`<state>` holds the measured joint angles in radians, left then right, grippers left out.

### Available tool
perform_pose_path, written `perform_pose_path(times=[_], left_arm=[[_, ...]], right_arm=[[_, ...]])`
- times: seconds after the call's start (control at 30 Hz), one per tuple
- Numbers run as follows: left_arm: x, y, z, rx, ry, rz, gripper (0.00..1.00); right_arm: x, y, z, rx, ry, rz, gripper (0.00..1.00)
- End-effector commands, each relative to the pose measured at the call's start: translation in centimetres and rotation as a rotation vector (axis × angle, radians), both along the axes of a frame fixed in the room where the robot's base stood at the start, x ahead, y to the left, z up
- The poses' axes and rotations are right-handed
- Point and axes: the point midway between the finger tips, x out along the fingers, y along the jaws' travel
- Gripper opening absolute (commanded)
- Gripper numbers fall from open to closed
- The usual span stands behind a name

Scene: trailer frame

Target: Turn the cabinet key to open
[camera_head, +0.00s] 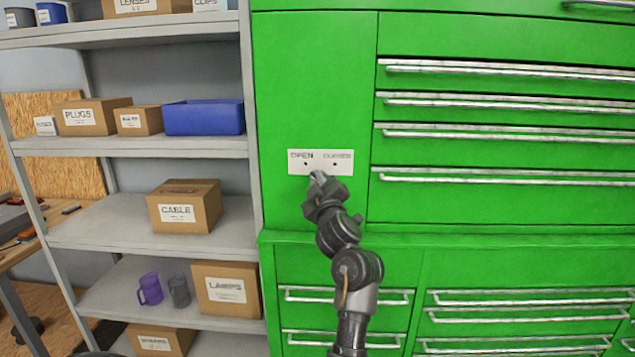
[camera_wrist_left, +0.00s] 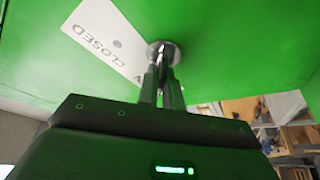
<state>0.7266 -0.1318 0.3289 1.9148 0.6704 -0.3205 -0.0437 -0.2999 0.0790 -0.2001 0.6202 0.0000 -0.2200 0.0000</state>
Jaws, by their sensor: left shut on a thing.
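The green cabinet (camera_head: 315,90) fills the right of the head view. On its left door is a white label plate (camera_head: 343,167) marked OPEN at left and CLOSED at right. My left gripper (camera_head: 317,178) is at the lower edge of the plate, below the word OPEN. In the left wrist view its two fingers (camera_wrist_left: 161,72) are shut on the key (camera_wrist_left: 163,58), at a round metal lock (camera_wrist_left: 154,45) in the green door. The key is mostly hidden by the fingers, so I cannot tell its exact angle. My right gripper is not in view.
Grey shelves (camera_head: 200,148) with boxes, a blue bin (camera_head: 204,117) and mugs stand to the left of the cabinet. Drawers with protruding metal handles (camera_head: 480,70) lie to the right. A green ledge (camera_head: 450,238) runs below the door.

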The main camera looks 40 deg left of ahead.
Motion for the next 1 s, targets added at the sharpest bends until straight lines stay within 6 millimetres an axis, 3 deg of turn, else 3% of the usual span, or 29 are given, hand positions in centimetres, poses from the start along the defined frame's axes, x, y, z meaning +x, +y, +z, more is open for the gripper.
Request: perform_pose_path(times=[0.03, 0.1, 0.23, 0.57, 1.0], left_arm=[[0.0, 0.0, -0.1, -0.002, 0.001, -0.001, 0.00], [0.0, 0.0, -0.1, -0.002, 0.001, -0.001, 0.14], [0.0, 0.0, 0.0, -0.001, 0.001, 0.000, 0.29], [-0.2, -0.4, -0.3, -0.001, 0.000, -0.001, 0.29], [-3.5, -5.5, -2.1, -0.002, -0.001, -0.002, 0.29]], right_arm=[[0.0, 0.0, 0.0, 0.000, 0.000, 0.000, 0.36], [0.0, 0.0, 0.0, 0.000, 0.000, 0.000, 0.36], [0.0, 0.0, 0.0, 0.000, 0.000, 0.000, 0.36], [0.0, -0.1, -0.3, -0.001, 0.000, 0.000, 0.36], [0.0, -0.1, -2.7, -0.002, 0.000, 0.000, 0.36]])
